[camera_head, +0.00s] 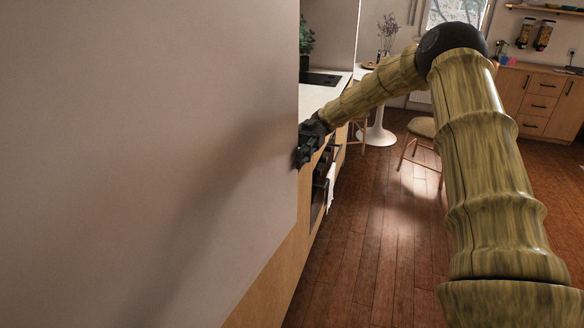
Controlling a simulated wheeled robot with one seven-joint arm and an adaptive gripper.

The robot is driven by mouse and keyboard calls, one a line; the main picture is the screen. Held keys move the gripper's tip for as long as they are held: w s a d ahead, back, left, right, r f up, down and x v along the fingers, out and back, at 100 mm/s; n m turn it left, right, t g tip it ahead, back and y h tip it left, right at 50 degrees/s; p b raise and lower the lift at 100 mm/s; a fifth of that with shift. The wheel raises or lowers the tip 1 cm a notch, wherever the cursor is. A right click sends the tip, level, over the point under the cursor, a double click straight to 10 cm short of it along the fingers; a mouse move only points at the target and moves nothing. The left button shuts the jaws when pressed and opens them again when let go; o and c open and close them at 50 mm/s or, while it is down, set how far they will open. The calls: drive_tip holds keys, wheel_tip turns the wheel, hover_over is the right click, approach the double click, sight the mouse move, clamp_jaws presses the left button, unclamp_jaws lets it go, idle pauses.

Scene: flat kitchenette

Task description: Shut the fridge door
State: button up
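A large flat pale grey panel (150,160) fills the left side of the view, very close to me. It looks like the fridge front, but I cannot tell whether it is the door itself or how far it stands open. No handle or gap shows on it. My gripper (301,158) is dark and small at the end of my outstretched arm, at the panel's right edge. Whether it touches the panel is unclear. Its fingers are too small and dark to tell open from shut. A soft shadow falls on the panel.
Wooden fronts (270,282) run below the panel. Beyond my gripper are a white countertop (322,92), an oven with a white towel (331,187), a white round table (376,134) and a chair (421,128). Wooden floor (370,240) is clear at the centre.

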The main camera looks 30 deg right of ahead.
sight(292, 141)
drive_tip(key=shift+r, duration=1.9)
drive_tip(key=shift+c, duration=0.2)
